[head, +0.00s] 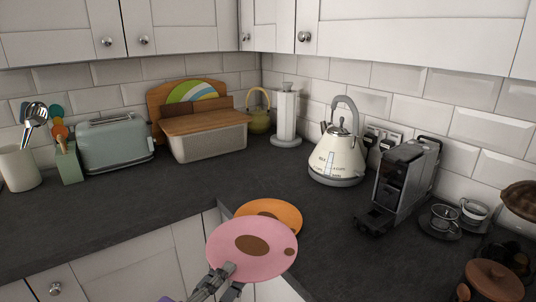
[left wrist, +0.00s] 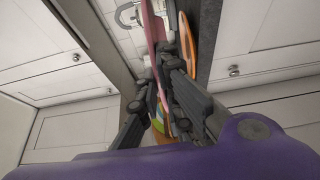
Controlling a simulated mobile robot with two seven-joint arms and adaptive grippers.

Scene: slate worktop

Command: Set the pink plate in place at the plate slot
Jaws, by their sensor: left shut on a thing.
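The pink plate (head: 225,243), with brown spots, is in my left gripper (head: 228,274) at the lower middle of the head view. The jaws are shut on its near edge, and the plate is in front of the worktop's inside corner. In the left wrist view the pink plate (left wrist: 151,22) shows nearly edge-on between the fingers (left wrist: 163,82). An orange plate (head: 288,213) with a brown centre is just behind the pink one, which partly hides it. I cannot make out a marked plate slot. My right gripper is out of view.
The kettle (head: 337,160), coffee machine (head: 405,180) and glass cups (head: 445,216) stand on the right. The toaster (head: 115,146), bread bin (head: 208,142) and paper-roll holder (head: 286,118) line the back. The dark worktop (head: 120,203) is clear at the front left.

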